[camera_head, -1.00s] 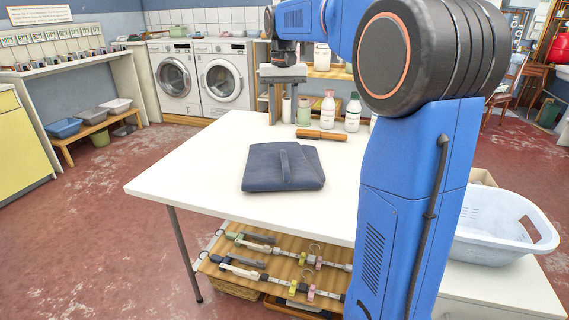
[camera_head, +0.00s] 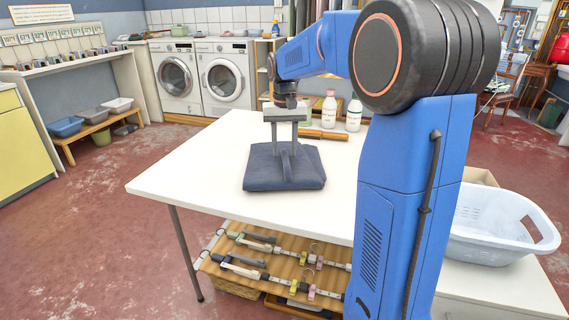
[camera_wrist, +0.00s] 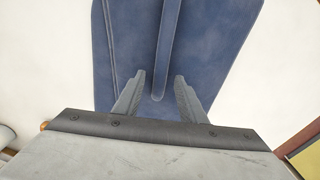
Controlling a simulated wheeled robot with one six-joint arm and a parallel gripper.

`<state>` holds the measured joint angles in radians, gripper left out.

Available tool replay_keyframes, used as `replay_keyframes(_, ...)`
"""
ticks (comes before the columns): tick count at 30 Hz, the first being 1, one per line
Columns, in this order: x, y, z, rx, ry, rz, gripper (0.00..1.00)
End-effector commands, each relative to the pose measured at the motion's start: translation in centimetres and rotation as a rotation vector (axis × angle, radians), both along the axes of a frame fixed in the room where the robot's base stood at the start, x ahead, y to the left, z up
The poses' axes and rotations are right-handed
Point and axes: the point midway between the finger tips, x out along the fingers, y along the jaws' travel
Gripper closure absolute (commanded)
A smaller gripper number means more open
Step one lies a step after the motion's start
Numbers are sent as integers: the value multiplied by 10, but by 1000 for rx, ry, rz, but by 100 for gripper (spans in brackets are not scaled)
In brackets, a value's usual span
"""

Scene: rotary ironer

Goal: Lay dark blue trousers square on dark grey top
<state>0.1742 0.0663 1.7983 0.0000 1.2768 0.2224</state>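The dark blue trousers (camera_head: 262,173) lie as one folded, roughly square bundle on the white table, with a raised ridge of cloth (camera_wrist: 168,40) on top. They also show in the wrist view (camera_wrist: 215,35). My gripper (camera_head: 285,153) points down over the bundle. Its two fingers stand apart on either side of the ridge, and the wrist view shows gaps between the fingers and the ridge. How close the fingertips are to the cloth below is hard to tell. I cannot make out a separate dark grey top in either view.
The white table (camera_head: 180,175) is clear to the left and front of the bundle. A brown-handled tool (camera_head: 325,135) and white bottles (camera_head: 353,113) stand behind it. A white basket (camera_head: 490,225) is at the right. A shelf with hangers (camera_head: 260,262) is below.

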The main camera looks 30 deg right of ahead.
Motion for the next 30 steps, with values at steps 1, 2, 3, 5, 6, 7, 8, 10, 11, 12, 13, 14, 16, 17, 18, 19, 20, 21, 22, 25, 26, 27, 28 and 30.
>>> replay_keyframes(1, 0, 0, -2, 0, 1, 0, 62)
replay_keyframes(2, 0, 0, -3, 0, 1, 0, 62)
replay_keyframes(3, 0, 0, -3, 0, 1, 0, 62)
replay_keyframes(5, 0, 0, -3, 0, 0, 0, 62)
replay_keyframes(6, 0, 0, -3, 0, 0, 0, 62)
replay_keyframes(7, 0, 0, -3, 0, 0, 0, 62)
replay_keyframes(8, 0, 0, -3, 0, 0, 0, 62)
replay_keyframes(10, 0, 0, -3, 0, 0, 0, 79)
replay_keyframes(11, 0, 0, -3, 0, 0, 0, 86)
replay_keyframes(12, 0, 0, -3, 0, 0, 0, 96)
replay_keyframes(13, 0, 0, -3, 0, 0, 0, 100)
replay_keyframes(14, 0, 0, -3, 0, 0, 0, 100)
replay_keyframes(16, 0, 0, -3, 0, 0, 0, 100)
replay_keyframes(17, 0, 0, -3, 0, 0, 0, 100)
replay_keyframes(18, 0, 0, -3, 0, 0, 0, 100)
replay_keyframes(19, 0, 0, -3, 0, 0, 0, 100)
replay_keyframes(20, 0, 0, -3, 0, 0, 0, 100)
replay_keyframes(21, 0, 0, -3, 0, 0, 0, 100)
replay_keyframes(22, 0, 0, -3, 0, 0, 0, 100)
replay_keyframes(25, 0, 0, -2, 0, 0, 0, 100)
replay_keyframes(26, 0, 0, -2, 0, 0, 0, 100)
replay_keyframes(27, 0, 0, -2, 0, 0, 0, 100)
replay_keyframes(28, 0, 0, -2, 0, 0, 0, 100)
replay_keyframes(30, 0, 0, -2, 0, 0, 0, 100)
